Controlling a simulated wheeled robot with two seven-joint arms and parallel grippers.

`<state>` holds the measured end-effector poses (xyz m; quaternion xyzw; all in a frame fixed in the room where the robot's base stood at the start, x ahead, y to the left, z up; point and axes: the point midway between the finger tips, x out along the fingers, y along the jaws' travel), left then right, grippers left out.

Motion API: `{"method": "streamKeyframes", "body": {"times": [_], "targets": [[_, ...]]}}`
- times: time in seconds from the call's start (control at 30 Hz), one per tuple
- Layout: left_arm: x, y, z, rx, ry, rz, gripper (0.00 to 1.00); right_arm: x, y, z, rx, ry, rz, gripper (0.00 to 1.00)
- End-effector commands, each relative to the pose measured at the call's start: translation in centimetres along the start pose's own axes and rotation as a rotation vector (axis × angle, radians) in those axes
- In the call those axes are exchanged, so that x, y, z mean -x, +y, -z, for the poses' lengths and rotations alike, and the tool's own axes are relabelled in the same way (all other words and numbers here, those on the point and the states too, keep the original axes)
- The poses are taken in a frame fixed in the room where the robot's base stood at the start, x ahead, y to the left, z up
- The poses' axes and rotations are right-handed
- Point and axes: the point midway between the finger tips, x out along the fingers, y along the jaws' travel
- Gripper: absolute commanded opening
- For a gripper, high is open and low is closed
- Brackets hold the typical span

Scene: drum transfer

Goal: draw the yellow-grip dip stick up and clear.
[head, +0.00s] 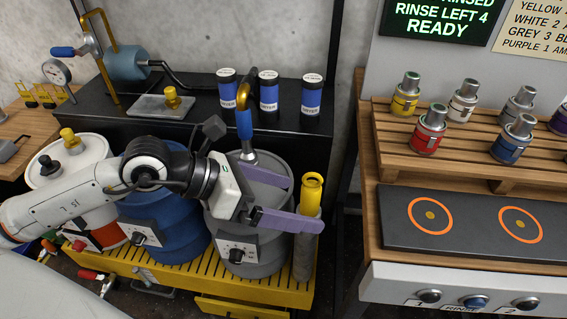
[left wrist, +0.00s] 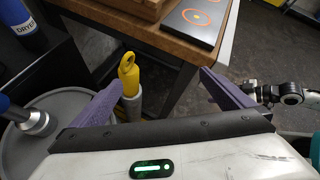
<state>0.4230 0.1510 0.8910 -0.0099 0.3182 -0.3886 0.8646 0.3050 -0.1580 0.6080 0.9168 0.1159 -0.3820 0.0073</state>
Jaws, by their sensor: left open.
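The dip stick's yellow grip (head: 313,182), with a ring at its top, stands upright in a grey tube (head: 303,255) at the right side of the grey drum. My left gripper (head: 306,204) has purple fingers, is open, and reaches in from the left with nothing held. In the left wrist view the yellow grip (left wrist: 128,72) lies between the open fingers (left wrist: 163,78), nearer the left finger, and appears beyond the fingertips. Contact is not clear. The stick's lower part is hidden inside the tube.
The grey drum (head: 257,205) with a blue-handled tool (head: 245,125) upright on it stands beside a blue drum (head: 180,235) on the yellow slatted pallet (head: 200,277). The wooden bench (head: 372,230) is to the right, with a gap before it. Dryer cans (head: 268,92) stand behind.

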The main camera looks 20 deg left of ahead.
Motion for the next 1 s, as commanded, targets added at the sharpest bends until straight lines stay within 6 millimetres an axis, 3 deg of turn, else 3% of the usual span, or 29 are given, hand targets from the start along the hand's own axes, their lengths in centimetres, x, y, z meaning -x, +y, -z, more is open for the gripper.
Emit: {"method": "streamKeyframes", "body": {"times": [0.1,0.27,1.0], "targets": [[1.4,2.9,0.1,-0.149,0.074,-0.129,1.0,0.0,0.0,0.0,0.0,-0.001,0.0,0.41],[1.7,4.2,0.1,-0.201,0.1,-0.183,1.0,-0.1,0.0,-0.2,0.0,-0.003,-0.001,0.41],[-7.8,6.0,1.1,-0.198,0.098,-0.181,1.0,-1.9,-0.5,-1.7,0.012,0.0,0.012,0.41]]}}
